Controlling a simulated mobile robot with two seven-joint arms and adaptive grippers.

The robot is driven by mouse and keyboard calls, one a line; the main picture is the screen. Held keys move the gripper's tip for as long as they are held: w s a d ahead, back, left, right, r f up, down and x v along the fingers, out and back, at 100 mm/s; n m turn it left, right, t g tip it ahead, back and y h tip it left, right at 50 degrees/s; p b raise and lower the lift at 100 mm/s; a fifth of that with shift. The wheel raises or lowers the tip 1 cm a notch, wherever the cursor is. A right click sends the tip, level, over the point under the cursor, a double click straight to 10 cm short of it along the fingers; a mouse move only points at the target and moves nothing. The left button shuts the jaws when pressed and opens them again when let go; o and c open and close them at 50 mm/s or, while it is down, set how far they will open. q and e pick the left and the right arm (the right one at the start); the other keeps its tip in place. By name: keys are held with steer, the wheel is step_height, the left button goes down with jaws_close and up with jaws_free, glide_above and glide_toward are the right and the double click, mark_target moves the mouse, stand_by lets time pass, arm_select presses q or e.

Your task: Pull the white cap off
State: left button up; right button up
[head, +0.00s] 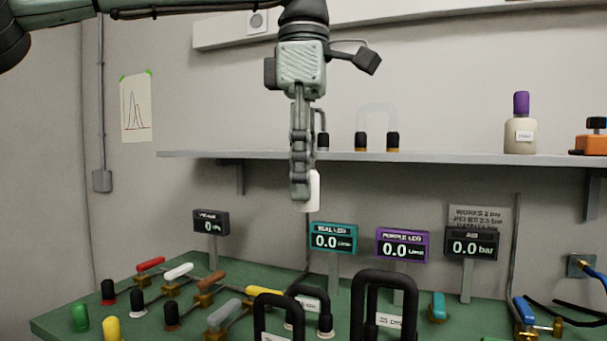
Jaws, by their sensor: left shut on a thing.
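My left gripper (303,192) hangs fingers-down in the middle of the head view, above the green bench and in front of the shelf. It is shut on a white cap (314,190), which shows partly behind the fingertips and to their right. The cap is held in the air, clear of the bench. The fingers hide its left part, and I cannot see its whole shape. My right gripper is not in view.
The green bench (60,322) carries colored valve handles, colored caps and black looped tubes (385,285). Small displays (333,238) stand behind them. A wall shelf (440,157) holds a purple-capped bottle (521,135) and black-capped fittings. Open air surrounds the gripper's left side.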

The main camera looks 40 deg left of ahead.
arm_select(q)
steer(key=shift+r, duration=0.1)
steer(key=shift+r, duration=1.45)
steer(key=shift+f, duration=0.15)
